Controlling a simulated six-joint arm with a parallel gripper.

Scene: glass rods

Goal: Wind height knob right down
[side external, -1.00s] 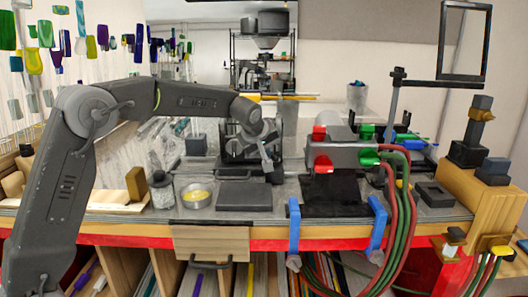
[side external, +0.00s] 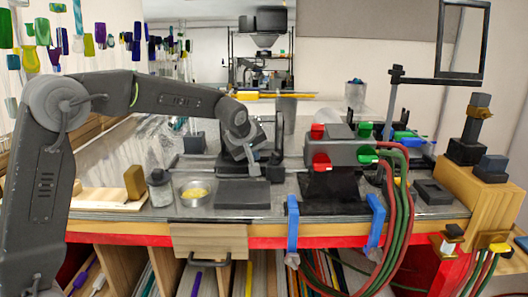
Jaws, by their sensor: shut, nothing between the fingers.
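My gripper (side external: 256,171) is at the end of the bent grey arm, low over the back of the bench, left of the torch. It is shut and empty. Its fingers are small and dark against dark equipment. A dark block (side external: 275,173) is just right of the fingers; I cannot tell whether they touch it. I cannot pick out the height knob for certain. The grey bench torch (side external: 343,153) has red knobs (side external: 321,162) and green knobs (side external: 366,159) and stands on a dark base (side external: 334,190).
A flat grey block (side external: 243,194) lies in front of my gripper. A metal dish (side external: 195,190) with yellow contents and a jar (side external: 160,187) are to its left. Red and green hoses (side external: 396,215) and blue clamps (side external: 293,220) are at the bench's front right.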

